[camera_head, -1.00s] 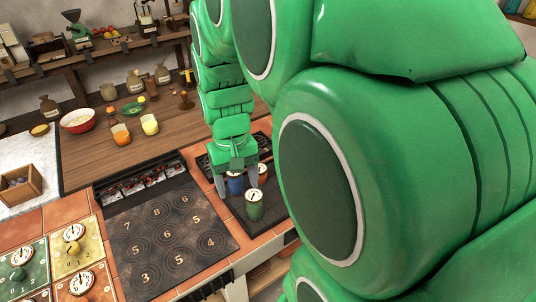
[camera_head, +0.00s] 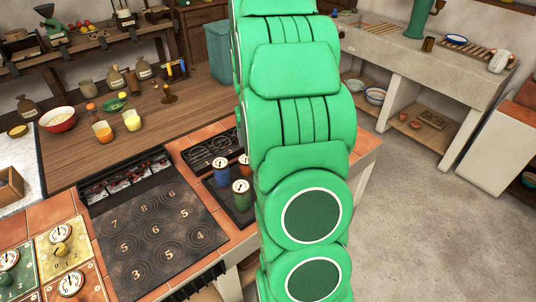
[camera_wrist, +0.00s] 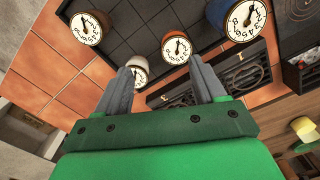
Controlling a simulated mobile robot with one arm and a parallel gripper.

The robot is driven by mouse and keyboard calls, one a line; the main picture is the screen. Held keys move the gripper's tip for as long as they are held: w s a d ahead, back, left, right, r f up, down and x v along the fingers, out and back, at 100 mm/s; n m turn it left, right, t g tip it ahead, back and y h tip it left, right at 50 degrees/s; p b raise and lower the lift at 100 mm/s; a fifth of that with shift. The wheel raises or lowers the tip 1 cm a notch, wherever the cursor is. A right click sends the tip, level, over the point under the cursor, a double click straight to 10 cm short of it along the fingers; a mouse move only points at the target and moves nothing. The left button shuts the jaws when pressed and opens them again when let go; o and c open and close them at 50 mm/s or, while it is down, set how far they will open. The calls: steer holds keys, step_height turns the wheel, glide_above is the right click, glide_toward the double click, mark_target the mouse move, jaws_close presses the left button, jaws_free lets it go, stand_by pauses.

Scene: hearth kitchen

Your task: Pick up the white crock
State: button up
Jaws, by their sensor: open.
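The white crock (camera_wrist: 138,66) shows in the wrist view as a small pale pot with a dial on top, just beyond my left finger. That finger partly overlaps it. My gripper (camera_wrist: 162,72) is open and empty, its two grey fingers apart. An orange crock (camera_wrist: 176,49) lies in line with the space between the fingers. In the head view my arm hides the gripper and the white crock.
In the head view the blue, orange and green crocks stand close together on a dark tiled tray (camera_head: 239,213), left of my arm. A numbered hob (camera_head: 150,235) lies further left. A wooden counter (camera_head: 150,130) with cups and a bowl (camera_head: 58,119) is behind.

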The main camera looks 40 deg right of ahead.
steer(key=shift+m, duration=0.5)
steer(key=d+f, duration=0.2)
steer(key=w+d+f, duration=0.1)
steer(key=d, duration=0.2)
steer(key=w+d+f, duration=0.1)
steer(key=d+f, duration=0.1)
steer(key=d, duration=0.1)
steer(key=shift+w+f, duration=0.2)
steer(key=shift+f, duration=4.05)
steer(key=shift+c, duration=0.2)
steer(key=shift+r, duration=0.1)
steer(key=c, duration=1)
